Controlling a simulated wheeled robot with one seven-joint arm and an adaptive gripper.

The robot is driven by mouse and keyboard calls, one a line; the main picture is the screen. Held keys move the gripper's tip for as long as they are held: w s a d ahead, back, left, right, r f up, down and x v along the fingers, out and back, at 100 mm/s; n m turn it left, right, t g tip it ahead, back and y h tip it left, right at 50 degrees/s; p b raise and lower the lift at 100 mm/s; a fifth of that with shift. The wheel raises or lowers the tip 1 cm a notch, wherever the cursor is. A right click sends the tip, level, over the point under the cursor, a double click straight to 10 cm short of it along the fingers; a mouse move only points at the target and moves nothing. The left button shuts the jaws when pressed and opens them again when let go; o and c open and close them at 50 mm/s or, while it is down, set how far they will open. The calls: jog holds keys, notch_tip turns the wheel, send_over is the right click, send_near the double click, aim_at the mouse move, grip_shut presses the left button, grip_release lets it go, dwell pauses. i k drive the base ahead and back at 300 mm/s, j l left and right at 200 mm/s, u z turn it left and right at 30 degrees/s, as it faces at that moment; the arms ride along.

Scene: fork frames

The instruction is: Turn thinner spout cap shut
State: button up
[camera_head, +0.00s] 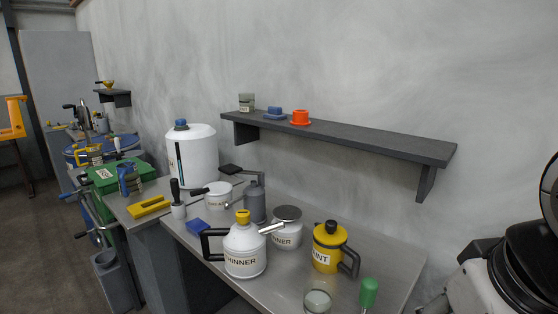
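The thinner can (245,262) is white with a black handle on its left. It stands upright on the grey workbench (385,262) near the front edge. A yellow cap (243,216) sits on its top. A pale spout (272,228) slants up to the right from its shoulder. I cannot tell how far the cap is turned, or whether the spout's end has a cap of its own. My gripper is not in view; only white and black parts, likely of my arm, show at the right edge.
Close behind the thinner can stand a grey bottle (254,204) and a lidded white tin (287,232). A yellow paint can (328,255) is to the right. A glass jar (317,301) and green-handled tool (368,292) are in front. A dark shelf (370,139) overhangs the back.

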aim_at(243, 216)
jog(key=i+l+u, duration=0.2)
jog(key=u, duration=0.2)
jog(key=i+l+u, duration=0.3)
jog(key=u, duration=0.15)
jog(key=i, duration=0.1)
